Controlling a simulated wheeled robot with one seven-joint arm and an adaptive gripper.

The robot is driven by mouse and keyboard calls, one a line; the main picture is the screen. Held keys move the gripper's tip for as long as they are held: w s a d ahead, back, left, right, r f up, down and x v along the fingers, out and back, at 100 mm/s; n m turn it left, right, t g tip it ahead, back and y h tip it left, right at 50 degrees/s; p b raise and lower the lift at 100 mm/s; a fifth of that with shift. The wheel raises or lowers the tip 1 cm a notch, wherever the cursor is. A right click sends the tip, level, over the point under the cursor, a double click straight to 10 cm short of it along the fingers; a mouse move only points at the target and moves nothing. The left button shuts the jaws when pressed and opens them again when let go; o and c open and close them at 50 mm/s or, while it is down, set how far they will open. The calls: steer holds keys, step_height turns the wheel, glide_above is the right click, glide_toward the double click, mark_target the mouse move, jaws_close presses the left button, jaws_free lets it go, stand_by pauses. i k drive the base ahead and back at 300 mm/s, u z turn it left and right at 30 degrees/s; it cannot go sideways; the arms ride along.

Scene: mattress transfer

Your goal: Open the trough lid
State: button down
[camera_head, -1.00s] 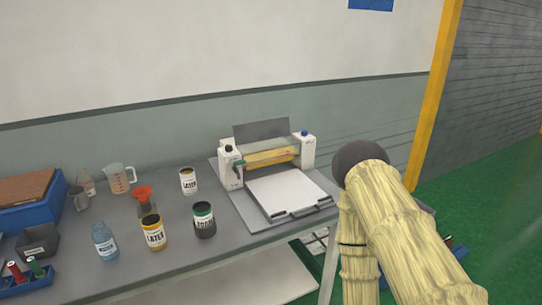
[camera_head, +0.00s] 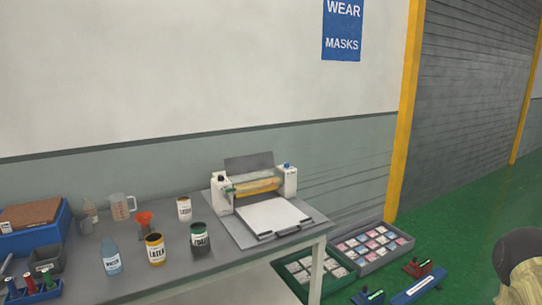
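A white roller machine (camera_head: 221,193) stands on the far right part of the grey table. It has a yellow roller (camera_head: 257,188) between two white end blocks, with a clear strip above the roller. A dark grey panel (camera_head: 249,162) stands up, tilted back, behind the roller; I cannot tell for sure whether this is the trough lid. A flat white plate (camera_head: 272,215) lies in front of the roller. Only a pale, dark-jointed piece of my arm shows at the lower right edge, well apart from the machine. My gripper is out of view.
A yellow-labelled can (camera_head: 155,250), a green-lidded can (camera_head: 200,239), a small white can (camera_head: 184,208), a blue bottle (camera_head: 111,257) and a measuring jug (camera_head: 121,206) stand left of the machine. Crates (camera_head: 372,247) sit on the green floor to the right.

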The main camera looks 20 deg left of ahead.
mark_target(238, 165)
steer(key=z, duration=0.1)
steer(key=i, duration=0.7)
steer(key=u, duration=0.7)
steer(key=i, duration=0.65)
steer(key=u, duration=0.65)
